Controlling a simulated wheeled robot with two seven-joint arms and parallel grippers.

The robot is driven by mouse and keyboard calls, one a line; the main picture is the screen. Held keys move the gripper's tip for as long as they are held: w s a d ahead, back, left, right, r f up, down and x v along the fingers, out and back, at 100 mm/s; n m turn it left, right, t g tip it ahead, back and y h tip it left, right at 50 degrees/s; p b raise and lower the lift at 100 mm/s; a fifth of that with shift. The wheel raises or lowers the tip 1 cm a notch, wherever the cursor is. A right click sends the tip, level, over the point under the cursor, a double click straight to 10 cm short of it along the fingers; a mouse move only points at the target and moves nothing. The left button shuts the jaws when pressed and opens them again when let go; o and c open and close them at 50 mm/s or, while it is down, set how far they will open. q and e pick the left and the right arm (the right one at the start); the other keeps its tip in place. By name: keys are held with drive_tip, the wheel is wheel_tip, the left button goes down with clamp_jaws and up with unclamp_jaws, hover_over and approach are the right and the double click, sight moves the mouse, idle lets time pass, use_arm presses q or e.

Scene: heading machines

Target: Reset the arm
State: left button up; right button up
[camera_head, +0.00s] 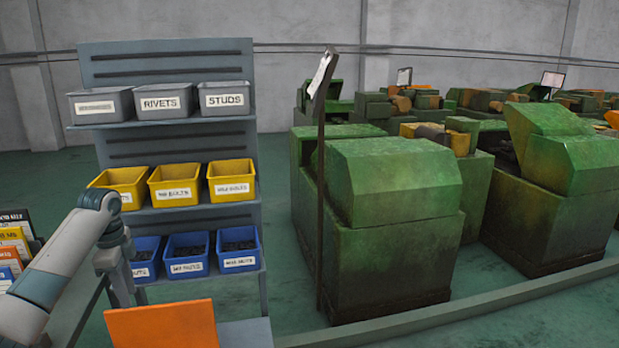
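My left arm (60,262) comes in from the lower left, bends at a raised joint and points down in front of the left side of the bin rack. My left gripper (120,292) hangs at its end, beside the blue bins' left edge. It is small and dark here, and I cannot tell whether its fingers are apart. I see nothing clearly held in it. My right arm and gripper are not in view.
A grey rack (165,65) holds grey, yellow and blue labelled bins. An orange panel (162,325) stands at the bottom. Coloured labelled items (14,240) are at the left edge. Green machines (392,215) stand right, behind a low floor rail (440,315).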

use_arm(q)
drive_tip(key=s+d+f+n, duration=0.1)
drive_tip(key=s+d+f, duration=0.5)
drive_tip(key=f, duration=0.3)
drive_tip(key=s+d+f+n+t, duration=0.1)
drive_tip(key=s+d+f, duration=0.5)
drive_tip(key=f, duration=0.2)
drive_tip(key=s+d+f+n, duration=0.1)
drive_tip(key=s+d+f, duration=0.5)
drive_tip(key=f, duration=0.3)
drive_tip(key=s+d+f+n+t+h, duration=0.1)
drive_tip(key=s+d+f+n, duration=0.15)
drive_tip(key=s, duration=0.55)
drive_tip(key=s+d+f+n, duration=0.1)
drive_tip(key=s+d+n, duration=0.2)
drive_tip(key=s, duration=0.5)
drive_tip(key=s+a+r+n+t, duration=0.1)
drive_tip(key=s+r+n, duration=0.1)
drive_tip(key=s, duration=0.5)
drive_tip(key=s+r+n, duration=0.1)
drive_tip(key=s+n, duration=0.2)
drive_tip(key=s, duration=0.4)
wheel_tip(320, 180, down, 29)
drive_tip(key=s+g, duration=0.1)
drive_tip(key=s+a+f+g, duration=0.1)
drive_tip(key=s+a+f, duration=0.2)
drive_tip(key=s+f, duration=1.3)
drive_tip(key=shift+s+a+f+g+y, duration=0.2)
drive_tip(key=shift+s+f+g+y, duration=0.15)
drive_tip(key=shift+s, duration=0.6)
